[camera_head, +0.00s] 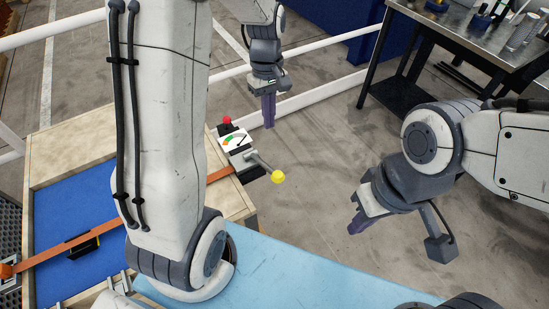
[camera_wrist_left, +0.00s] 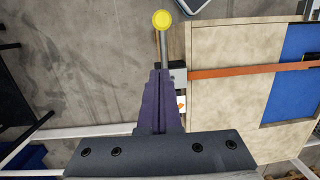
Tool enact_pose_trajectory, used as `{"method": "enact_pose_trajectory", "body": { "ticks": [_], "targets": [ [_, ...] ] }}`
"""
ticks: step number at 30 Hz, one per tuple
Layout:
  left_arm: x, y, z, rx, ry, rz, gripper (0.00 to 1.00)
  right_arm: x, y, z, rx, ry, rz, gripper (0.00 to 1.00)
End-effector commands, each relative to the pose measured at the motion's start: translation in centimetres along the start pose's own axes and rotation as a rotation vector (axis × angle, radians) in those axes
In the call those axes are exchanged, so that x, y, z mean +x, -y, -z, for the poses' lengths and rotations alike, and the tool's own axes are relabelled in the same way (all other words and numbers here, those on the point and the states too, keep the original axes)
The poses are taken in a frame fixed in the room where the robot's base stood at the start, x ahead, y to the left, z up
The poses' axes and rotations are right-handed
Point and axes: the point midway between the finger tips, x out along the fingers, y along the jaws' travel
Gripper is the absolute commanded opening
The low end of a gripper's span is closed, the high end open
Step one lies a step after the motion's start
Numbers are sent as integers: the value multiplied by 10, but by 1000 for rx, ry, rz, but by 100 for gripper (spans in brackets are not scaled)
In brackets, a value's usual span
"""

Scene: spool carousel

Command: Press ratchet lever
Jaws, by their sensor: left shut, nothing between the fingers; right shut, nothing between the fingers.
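The ratchet lever (camera_head: 262,163) is a grey rod with a yellow ball knob (camera_head: 278,177). It sticks out to the right from the ratchet unit (camera_head: 240,160) at the board's edge. In the left wrist view the yellow knob (camera_wrist_left: 162,19) and rod (camera_wrist_left: 166,48) lie straight beyond the fingertips. My left gripper (camera_head: 269,125) is shut and empty, its purple fingers pointing down, behind the lever in the head view. Its shut fingers fill the middle of the left wrist view (camera_wrist_left: 159,75). I cannot tell the gap to the rod. My right gripper (camera_head: 356,226) is shut and empty, right of the knob.
An orange strap (camera_head: 75,245) runs across the wooden-framed blue board (camera_head: 50,195) to the ratchet unit. White rails (camera_head: 310,95) stand behind. A dark workbench (camera_head: 460,50) is at upper right.

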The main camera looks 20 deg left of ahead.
Motion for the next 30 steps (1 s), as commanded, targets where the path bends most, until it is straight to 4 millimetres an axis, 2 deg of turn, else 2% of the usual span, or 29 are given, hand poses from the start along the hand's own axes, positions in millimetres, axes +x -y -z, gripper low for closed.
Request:
{"method": "enact_pose_trajectory", "body": {
  "ticks": [14,16,21,30],
  "targets": [
    [95,2,-2,1,5,6,0,-9,1,0,0,0,0,0],
    [100,3,-13,3,5,5,0,-14,1,1,0,0,0,0],
    [113,5,-26,2,1,2,0,-17,1,1,0,0,0,0],
    [118,6,-30,0,0,0,0,-17,1,1,0,0,0,0]
  ]
}}
